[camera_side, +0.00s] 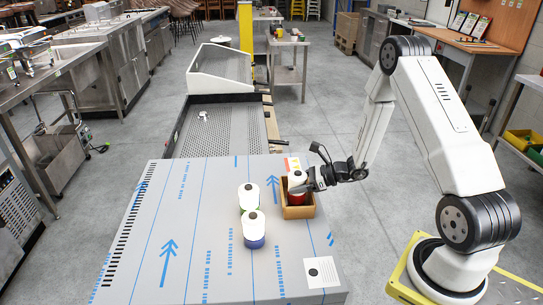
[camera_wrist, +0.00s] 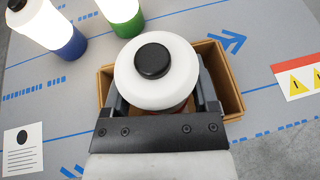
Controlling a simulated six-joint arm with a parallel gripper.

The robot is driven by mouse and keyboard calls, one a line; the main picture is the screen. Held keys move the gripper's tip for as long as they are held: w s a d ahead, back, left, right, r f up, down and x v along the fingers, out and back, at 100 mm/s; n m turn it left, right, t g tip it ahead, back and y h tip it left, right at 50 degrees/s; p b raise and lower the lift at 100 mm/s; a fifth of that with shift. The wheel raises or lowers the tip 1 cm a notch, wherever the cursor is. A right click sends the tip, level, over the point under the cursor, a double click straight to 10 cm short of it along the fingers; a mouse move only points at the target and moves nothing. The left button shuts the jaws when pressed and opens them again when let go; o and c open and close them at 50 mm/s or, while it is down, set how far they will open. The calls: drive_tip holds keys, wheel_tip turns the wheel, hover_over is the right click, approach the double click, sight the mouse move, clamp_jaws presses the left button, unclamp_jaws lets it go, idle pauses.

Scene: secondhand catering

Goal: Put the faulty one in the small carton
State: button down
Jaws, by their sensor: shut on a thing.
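My gripper (camera_side: 305,184) is shut on a white bottle (camera_side: 297,177) with a black cap and a red lower part. In the wrist view the bottle (camera_wrist: 152,80) stands between my two fingers, its red part mostly hidden below its shoulder. The small brown carton (camera_side: 298,212) is directly under and around the bottle's lower end; its walls (camera_wrist: 232,85) show around the gripper. The bottle looks upright, with its lower end at or inside the carton's opening; whether it touches the bottom is hidden.
A white bottle with a green base (camera_side: 248,196) and one with a blue base (camera_side: 254,229) stand upright left of the carton. A warning card (camera_wrist: 300,78) lies beside the carton. A white card with a black dot (camera_side: 322,271) lies at the front right. The table's left side is clear.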

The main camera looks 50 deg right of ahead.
drive_tip(key=shift+f, duration=0.25)
drive_tip(key=shift+f, duration=0.1)
unclamp_jaws()
drive_tip(key=shift+f, duration=0.1)
drive_tip(key=shift+r, duration=0.2)
drive_tip(key=v, duration=1.2)
drive_tip(key=shift+f, duration=0.1)
idle(0.4)
